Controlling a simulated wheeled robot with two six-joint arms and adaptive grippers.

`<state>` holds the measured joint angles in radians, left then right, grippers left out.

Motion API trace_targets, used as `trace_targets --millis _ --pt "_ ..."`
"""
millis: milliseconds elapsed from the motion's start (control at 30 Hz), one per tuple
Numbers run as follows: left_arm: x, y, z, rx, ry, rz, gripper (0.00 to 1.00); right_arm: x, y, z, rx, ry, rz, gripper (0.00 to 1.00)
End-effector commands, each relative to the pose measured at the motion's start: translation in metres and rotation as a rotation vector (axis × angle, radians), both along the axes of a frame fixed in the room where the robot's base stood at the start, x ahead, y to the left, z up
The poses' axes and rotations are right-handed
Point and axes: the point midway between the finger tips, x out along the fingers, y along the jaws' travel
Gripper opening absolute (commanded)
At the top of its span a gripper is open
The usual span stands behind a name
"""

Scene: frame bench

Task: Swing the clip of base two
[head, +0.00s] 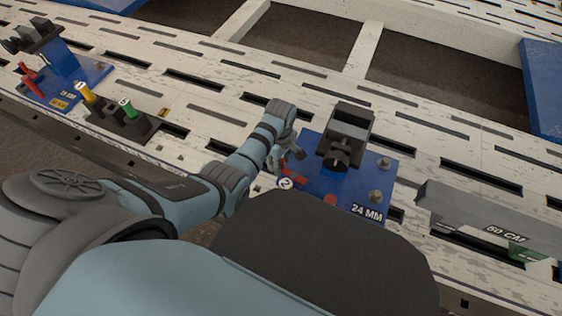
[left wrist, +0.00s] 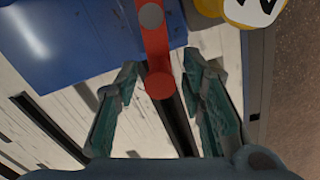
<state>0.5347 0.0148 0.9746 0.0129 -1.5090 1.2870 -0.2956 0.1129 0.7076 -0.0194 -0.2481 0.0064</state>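Base two is a blue plate (head: 330,188) with a round "2" label (head: 286,183), a "24 MM" marking and a dark clamp block (head: 346,135) on top. Its red clip (head: 292,172) is at the plate's left side, partly hidden by my gripper in the head view. My left gripper (head: 281,160) is at this clip. In the left wrist view, the red clip (left wrist: 155,42) reaches down between the two fingers of my left gripper (left wrist: 160,72). The fingers are apart, with a gap on each side of the clip's round end. My right gripper is not in view.
Another blue base (head: 88,88) with a red clip stands at the far left, next to a dark holder (head: 118,122) with yellow and green pieces. A grey "50 CM" bar (head: 480,215) lies to the right of base two. The white bench (head: 240,85) is slotted.

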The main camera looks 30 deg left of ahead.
Motion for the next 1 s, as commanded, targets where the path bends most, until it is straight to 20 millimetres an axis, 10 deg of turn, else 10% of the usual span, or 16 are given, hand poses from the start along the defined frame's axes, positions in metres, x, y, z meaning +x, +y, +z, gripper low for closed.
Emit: trace_targets --millis 200,1000 --pt "0.0 0.0 0.0 0.0 0.001 0.0 0.0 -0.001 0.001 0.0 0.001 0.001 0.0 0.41" --pt "0.016 -0.004 0.001 0.002 0.002 -0.339 0.0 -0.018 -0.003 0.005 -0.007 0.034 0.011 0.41"
